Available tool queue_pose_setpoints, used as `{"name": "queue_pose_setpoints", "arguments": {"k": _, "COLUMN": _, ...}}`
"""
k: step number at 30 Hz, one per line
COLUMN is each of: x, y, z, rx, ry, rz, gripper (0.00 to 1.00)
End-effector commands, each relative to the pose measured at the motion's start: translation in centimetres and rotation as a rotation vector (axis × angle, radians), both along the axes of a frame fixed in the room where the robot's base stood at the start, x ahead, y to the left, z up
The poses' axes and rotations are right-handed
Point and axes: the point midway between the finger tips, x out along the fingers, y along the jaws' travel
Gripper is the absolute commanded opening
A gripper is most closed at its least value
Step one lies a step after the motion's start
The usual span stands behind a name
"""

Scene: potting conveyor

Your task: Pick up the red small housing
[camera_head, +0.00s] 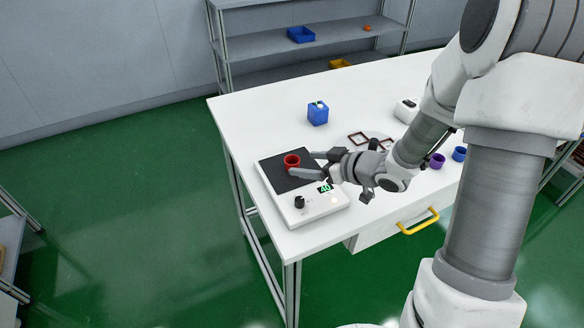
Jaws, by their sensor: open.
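The red small housing (292,161) is a short, open-topped red cup. It stands upright on the dark plate of a white scale-like device (316,206) at the table's near left corner. The device has a black knob and a green lit display. My gripper (302,164) comes in from the right, low over the plate, with its fingers open. One finger is on the far side of the housing and one on the near side, close to it. I cannot tell whether either finger touches it.
A blue box (317,115) stands farther back on the white table (262,115). Dark red square frames (358,138), a purple cup (437,161) and a blue cup (459,154) lie to the right, near my arm. A drawer with a yellow handle (418,222) is below. The table's back left is clear.

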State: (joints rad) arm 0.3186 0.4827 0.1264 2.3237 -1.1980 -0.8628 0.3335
Motion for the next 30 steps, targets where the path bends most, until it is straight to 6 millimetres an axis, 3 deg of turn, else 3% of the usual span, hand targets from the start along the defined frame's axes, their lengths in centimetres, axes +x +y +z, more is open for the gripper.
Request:
{"name": "queue_pose_setpoints", "arguments": {"k": 8, "x": 1.0, "y": 1.1, "z": -0.8, "rx": 0.0, "ry": 0.0, "rz": 0.001, "gripper": 0.83}}
{"name": "queue_pose_setpoints", "arguments": {"k": 17, "x": 3.6, "y": 3.9, "z": -2.5, "rx": 0.0, "ry": 0.0, "rz": 0.001, "gripper": 0.83}}
{"name": "queue_pose_setpoints", "arguments": {"k": 24, "x": 3.8, "y": 4.0, "z": -2.5, "rx": 0.0, "ry": 0.0, "rz": -0.001, "gripper": 0.83}}
{"name": "queue_pose_setpoints", "arguments": {"k": 30, "x": 3.8, "y": 3.9, "z": -2.5, "rx": 0.0, "ry": 0.0, "rz": -0.001, "gripper": 0.47}}
